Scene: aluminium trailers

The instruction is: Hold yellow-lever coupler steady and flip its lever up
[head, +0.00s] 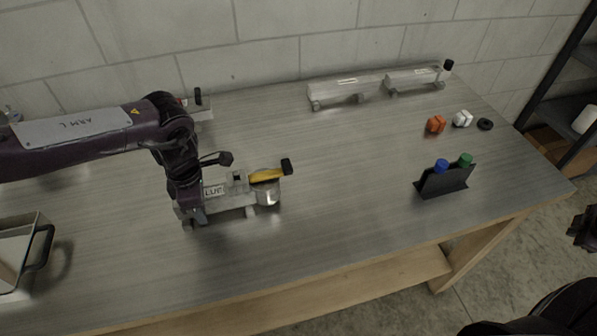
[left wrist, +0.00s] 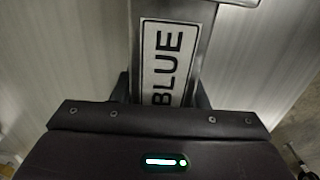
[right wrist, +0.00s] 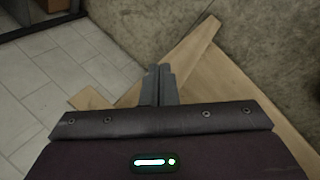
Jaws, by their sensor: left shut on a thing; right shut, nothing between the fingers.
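The yellow-lever coupler (head: 236,208) is a silver metal piece on the table, left of the middle. Its yellow lever (head: 265,175) lies nearly flat along the top, its black tip (head: 287,166) pointing right and slightly raised. A plate reading BLUE (left wrist: 168,62) sits on the coupler in the left wrist view. My left gripper (head: 194,214) is shut on the coupler's left end, partly hiding it. My right gripper (right wrist: 161,84) is shut and empty, away from the coupler, over the floor beyond the table. In the head view it shows partly at the right edge (head: 585,230).
Two silver pieces (head: 338,92) (head: 412,81) lie along the back. Another (head: 203,113) is partly behind my left arm. A black stand (head: 442,182) holds blue and green caps.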

